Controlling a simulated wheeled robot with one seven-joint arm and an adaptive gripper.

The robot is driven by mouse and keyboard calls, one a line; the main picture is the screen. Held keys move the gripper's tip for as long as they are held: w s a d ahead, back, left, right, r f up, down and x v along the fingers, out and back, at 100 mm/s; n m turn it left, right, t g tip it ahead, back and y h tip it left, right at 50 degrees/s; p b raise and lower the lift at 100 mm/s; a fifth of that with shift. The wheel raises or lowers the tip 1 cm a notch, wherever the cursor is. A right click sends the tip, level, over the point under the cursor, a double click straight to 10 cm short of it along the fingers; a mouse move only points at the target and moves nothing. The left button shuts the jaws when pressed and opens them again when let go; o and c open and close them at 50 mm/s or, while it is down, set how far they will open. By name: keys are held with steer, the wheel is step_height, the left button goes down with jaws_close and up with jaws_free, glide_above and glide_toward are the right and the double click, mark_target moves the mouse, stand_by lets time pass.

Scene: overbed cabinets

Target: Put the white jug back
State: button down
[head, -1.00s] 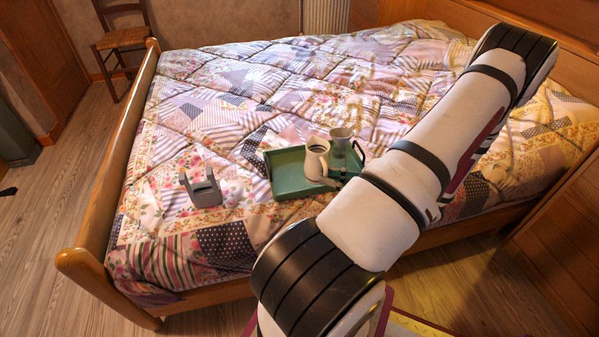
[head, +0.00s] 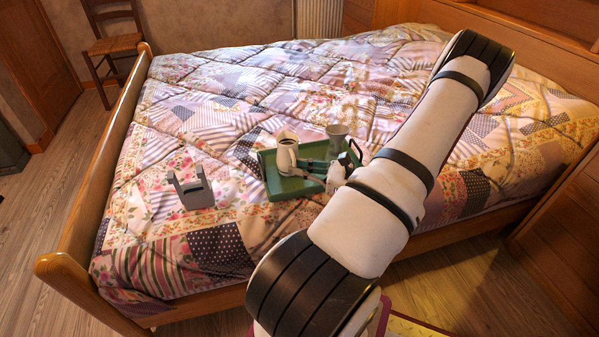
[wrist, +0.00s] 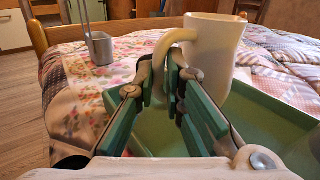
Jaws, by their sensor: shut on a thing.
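The white jug (head: 287,155) is upright over the left part of the green tray (head: 280,194) in the head view. In the wrist view the jug (wrist: 215,45) fills the upper middle, its curved handle towards me. My gripper (wrist: 165,65) is shut on that handle; it also shows in the head view (head: 312,172), reaching in from the right. The tray (wrist: 265,115) lies below the gripper in the wrist view. I cannot tell whether the jug's base touches the tray.
A grey jug (head: 337,137) stands at the tray's back right. A grey open holder (head: 192,189) sits on the quilt to the left, also in the wrist view (wrist: 101,48). The quilt between holder and tray is clear. A wooden footboard (head: 100,170) edges the bed.

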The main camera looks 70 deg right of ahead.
steer(key=c, duration=1.7)
jaws_free()
steer(key=shift+o, duration=0.2)
